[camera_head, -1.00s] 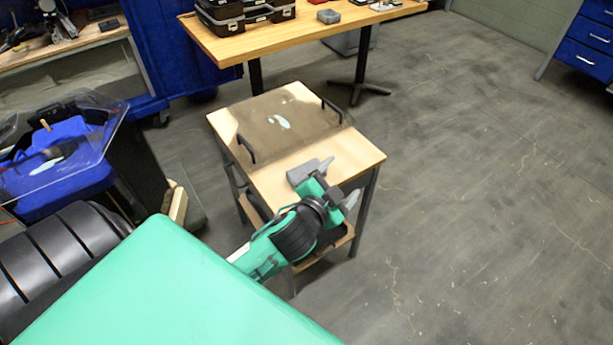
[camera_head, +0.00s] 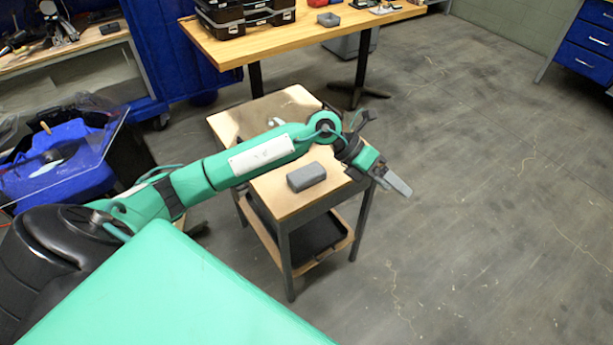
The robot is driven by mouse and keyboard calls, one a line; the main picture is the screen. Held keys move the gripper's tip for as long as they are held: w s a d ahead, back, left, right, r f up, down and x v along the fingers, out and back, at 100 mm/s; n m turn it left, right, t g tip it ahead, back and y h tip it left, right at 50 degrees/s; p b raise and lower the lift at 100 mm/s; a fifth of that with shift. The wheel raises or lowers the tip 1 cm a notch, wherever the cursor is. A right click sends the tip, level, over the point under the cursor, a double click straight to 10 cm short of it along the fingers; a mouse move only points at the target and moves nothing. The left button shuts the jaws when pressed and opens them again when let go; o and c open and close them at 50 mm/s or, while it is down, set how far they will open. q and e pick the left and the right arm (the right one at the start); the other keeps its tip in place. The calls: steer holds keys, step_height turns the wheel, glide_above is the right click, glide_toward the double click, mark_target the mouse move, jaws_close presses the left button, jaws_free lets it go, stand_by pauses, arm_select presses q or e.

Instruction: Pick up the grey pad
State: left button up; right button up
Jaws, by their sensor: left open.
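The grey pad (camera_head: 306,177), a small dark grey block with rounded edges, lies on the near part of the small wooden-topped table (camera_head: 285,203). Its top and near side show clearly. My left arm reaches across above the table, behind the pad in the picture. My left gripper (camera_head: 393,181) is open and empty, to the right of the pad and past the table's right edge in the picture, apart from the pad. My right gripper is not in view.
A flat see-through tray (camera_head: 250,118) on the small table's far half is partly hidden by my arm. A dark tray (camera_head: 312,232) sits on its lower shelf. A long workbench (camera_head: 290,32) with black cases (camera_head: 233,15) stands behind. The floor to the right is clear.

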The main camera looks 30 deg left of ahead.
arm_select(q)
steer(key=w+a+f+y, duration=0.2)
steer(key=a+y, duration=0.3)
steer(key=a, duration=0.4)
steer(key=g+y, duration=0.2)
steer(key=y, duration=0.4)
glide_above(306, 172)
steer(key=shift+n, duration=0.3)
steer(key=f, duration=0.6)
steer(key=shift+w+d+f+p, duration=0.15)
steer(key=shift+w+f+p, duration=0.05)
steer(key=shift+f+p, duration=0.1)
steer(key=shift+s+f+p, duration=0.2)
steer(key=shift+f+p, duration=0.3)
steer(key=shift+f, duration=2.35)
steer(key=c, duration=1.1)
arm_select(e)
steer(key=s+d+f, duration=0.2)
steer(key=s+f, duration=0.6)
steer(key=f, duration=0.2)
